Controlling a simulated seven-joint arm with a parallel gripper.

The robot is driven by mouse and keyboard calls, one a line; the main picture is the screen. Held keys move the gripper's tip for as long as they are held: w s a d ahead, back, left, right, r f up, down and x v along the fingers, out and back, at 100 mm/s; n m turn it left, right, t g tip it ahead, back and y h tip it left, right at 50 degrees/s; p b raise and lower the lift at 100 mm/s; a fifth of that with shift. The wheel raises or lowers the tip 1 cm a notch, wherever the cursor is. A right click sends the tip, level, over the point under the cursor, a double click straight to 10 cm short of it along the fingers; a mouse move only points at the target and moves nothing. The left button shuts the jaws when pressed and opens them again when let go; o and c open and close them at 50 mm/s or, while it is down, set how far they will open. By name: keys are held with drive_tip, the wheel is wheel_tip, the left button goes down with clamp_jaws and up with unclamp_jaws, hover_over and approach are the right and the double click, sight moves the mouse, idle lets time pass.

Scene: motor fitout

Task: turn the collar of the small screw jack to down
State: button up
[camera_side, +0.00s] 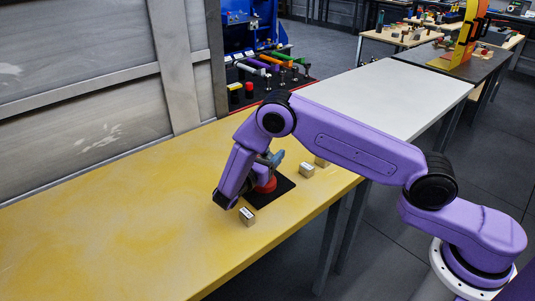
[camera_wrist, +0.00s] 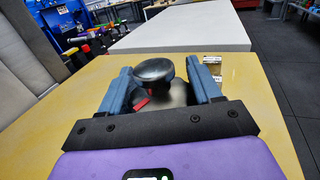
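The small screw jack has a dark round cap (camera_wrist: 153,70) on a grey body (camera_wrist: 170,94) in the wrist view. A red mark (camera_wrist: 142,104) shows low on that body. In the side view a red part (camera_side: 266,186) of it shows on a black mat (camera_side: 277,191), mostly behind my arm. My gripper (camera_wrist: 160,75) has its two blue fingers apart, one on each side of the jack. I cannot tell whether either finger touches it. In the side view a blue-grey finger (camera_side: 274,159) shows above the red part. The collar and its setting cannot be made out.
A small labelled block (camera_side: 247,217) stands in front of the mat. Another block (camera_side: 306,170) and a third (camera_side: 321,162) stand to its right; blocks also show beyond the right finger (camera_wrist: 212,62). The yellow tabletop (camera_side: 110,210) is clear at left.

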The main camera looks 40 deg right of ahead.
drive_tip(key=shift+n+t, duration=0.5)
drive_tip(key=shift+t, duration=0.1)
